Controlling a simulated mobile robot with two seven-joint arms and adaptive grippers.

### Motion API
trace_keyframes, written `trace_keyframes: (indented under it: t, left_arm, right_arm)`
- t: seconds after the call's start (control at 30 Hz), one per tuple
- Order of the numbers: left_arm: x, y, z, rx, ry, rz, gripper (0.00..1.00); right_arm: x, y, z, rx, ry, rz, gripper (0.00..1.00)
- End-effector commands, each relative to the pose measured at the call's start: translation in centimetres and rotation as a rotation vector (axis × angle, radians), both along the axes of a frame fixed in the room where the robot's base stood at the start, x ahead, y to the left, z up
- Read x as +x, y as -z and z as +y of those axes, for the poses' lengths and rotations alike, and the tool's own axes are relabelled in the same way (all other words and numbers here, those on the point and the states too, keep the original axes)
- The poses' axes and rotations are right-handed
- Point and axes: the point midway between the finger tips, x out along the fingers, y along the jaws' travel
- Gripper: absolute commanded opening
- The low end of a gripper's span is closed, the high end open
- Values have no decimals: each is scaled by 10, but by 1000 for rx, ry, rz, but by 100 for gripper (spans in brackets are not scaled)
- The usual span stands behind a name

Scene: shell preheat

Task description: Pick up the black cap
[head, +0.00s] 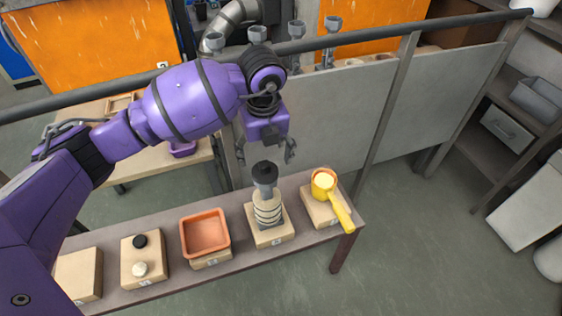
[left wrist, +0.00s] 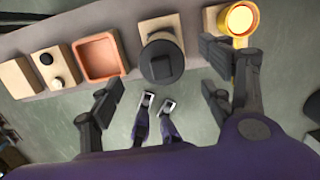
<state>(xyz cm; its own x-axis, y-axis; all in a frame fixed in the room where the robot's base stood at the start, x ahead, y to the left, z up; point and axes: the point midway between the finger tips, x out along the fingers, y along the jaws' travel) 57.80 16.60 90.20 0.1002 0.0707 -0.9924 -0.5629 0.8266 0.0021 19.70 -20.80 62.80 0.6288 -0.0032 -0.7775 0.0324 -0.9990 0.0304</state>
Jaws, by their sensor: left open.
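A small round black cap (head: 140,241) lies on a wooden block at the left of the bench, beside a small white round piece. It also shows in the left wrist view (left wrist: 45,58). Another black round top (head: 264,171) sits on the ringed pale stack (head: 268,209) on another block; the left wrist view looks down on this black disc (left wrist: 162,62). My left gripper (head: 266,152) is open and empty above that stack, its fingers spread wide apart. Its fingers also show in the left wrist view (left wrist: 162,78). My right gripper is not seen.
An orange tray (head: 205,233) stands between the small cap's block and the stack. A yellow ladle-like cup (head: 325,183) rests on the block at right, its handle toward the front. A grey partition with a dark rail (head: 335,118) stands behind the bench (head: 180,279).

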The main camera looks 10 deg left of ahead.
Motion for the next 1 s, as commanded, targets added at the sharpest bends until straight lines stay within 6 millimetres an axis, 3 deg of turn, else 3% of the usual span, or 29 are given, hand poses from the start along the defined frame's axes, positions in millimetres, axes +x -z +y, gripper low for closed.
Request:
trace_keyframes:
  t: [0.4,0.67,1.0]
  left_arm:
    - [-1,52,2,-2,1,3,73]
    - [0,56,3,-2,3,1,73]
    - [0,56,3,-2,3,1,28]
  right_arm:
    - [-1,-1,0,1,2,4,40]
    - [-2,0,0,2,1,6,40]
    - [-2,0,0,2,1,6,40]
